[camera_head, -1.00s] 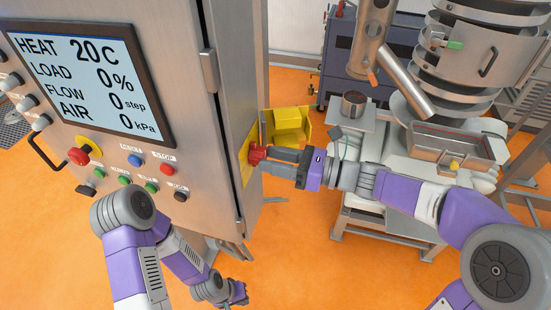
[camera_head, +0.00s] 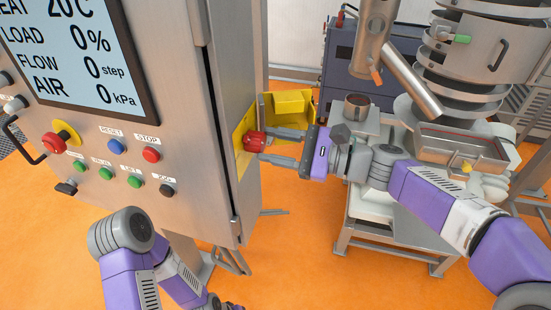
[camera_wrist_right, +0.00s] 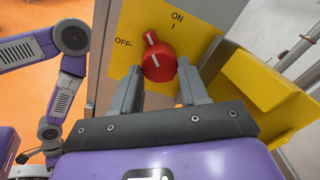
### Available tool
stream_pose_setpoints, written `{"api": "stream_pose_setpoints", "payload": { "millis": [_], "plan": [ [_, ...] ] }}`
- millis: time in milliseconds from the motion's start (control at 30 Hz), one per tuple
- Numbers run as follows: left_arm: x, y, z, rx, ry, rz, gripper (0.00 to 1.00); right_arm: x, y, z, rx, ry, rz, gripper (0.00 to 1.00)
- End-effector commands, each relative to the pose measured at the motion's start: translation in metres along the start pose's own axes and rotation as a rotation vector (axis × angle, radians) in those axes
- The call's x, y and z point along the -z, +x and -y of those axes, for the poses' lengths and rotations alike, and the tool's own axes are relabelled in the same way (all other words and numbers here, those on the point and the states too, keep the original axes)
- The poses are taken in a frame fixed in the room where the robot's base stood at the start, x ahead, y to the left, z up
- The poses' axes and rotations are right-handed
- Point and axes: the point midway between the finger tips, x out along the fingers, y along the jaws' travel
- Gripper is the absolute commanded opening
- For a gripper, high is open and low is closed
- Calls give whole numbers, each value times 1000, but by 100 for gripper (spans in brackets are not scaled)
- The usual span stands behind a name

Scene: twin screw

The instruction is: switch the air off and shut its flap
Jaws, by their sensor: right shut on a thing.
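The air switch is a red knob (camera_head: 254,141) on a yellow plate (camera_head: 241,139) on the cabinet's right side. In the right wrist view the knob (camera_wrist_right: 158,62) has a white pointer line aimed between the printed OFF and ON. My right gripper (camera_head: 277,146) reaches it from the right, its fingers (camera_wrist_right: 160,75) on either side of the knob and shut on it. The yellow flap (camera_head: 293,103) stands swung open behind the gripper; in the wrist view it (camera_wrist_right: 262,82) is right of the plate. My left arm hangs low in front of the cabinet; its jaws cannot be made out.
The cabinet front (camera_head: 170,90) carries a display (camera_head: 75,50) reading AIR 0 kPa, several buttons and a red emergency stop (camera_head: 53,142). A steel machine (camera_head: 462,150) on a stand is at right. Orange floor (camera_head: 300,260) is clear between them.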

Motion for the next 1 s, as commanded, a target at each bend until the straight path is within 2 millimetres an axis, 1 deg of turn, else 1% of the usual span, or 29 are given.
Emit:
{"api": "stream_pose_setpoints", "payload": {
  "millis": [33, 500, 700, 1000],
  "plan": [
    [0, 12, 4, 0, 0, 0, 0, 5, 0, -3, 1, -50, 0, 13],
    [3, 66, 25, 0, 0, 0, 0, 4, 0, -1, 1, -484, -1, 13],
    [4, 83, 31, 0, 0, 0, 0, 3, 0, 0, 0, -633, -1, 13],
    [4, 96, 36, 0, 0, 0, 0, 2, 0, 1, -1, -769, -2, 13]
  ]
}}
